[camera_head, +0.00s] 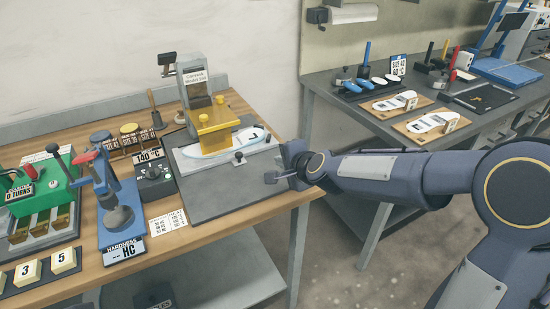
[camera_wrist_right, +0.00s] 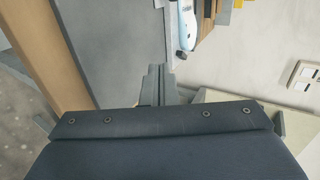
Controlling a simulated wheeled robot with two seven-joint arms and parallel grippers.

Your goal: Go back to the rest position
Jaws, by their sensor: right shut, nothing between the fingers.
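My right gripper (camera_head: 272,179) is shut and empty at the right edge of the wooden workbench (camera_head: 200,225), beside the grey base plate (camera_head: 215,195) of the press. In the right wrist view its fingers (camera_wrist_right: 157,85) show end-on near the middle, over the grey plate. A white insole piece with a blue edge (camera_head: 215,150) lies on the press, under a yellow block (camera_head: 217,122). It also shows at the top of the right wrist view (camera_wrist_right: 187,28). My left gripper is not in view.
A green machine (camera_head: 45,190), a blue hardness tester (camera_head: 118,205) and a temperature box (camera_head: 155,180) stand on the left bench. A second grey table (camera_head: 345,105) with insoles on boards is behind my right arm. Open floor lies between the tables.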

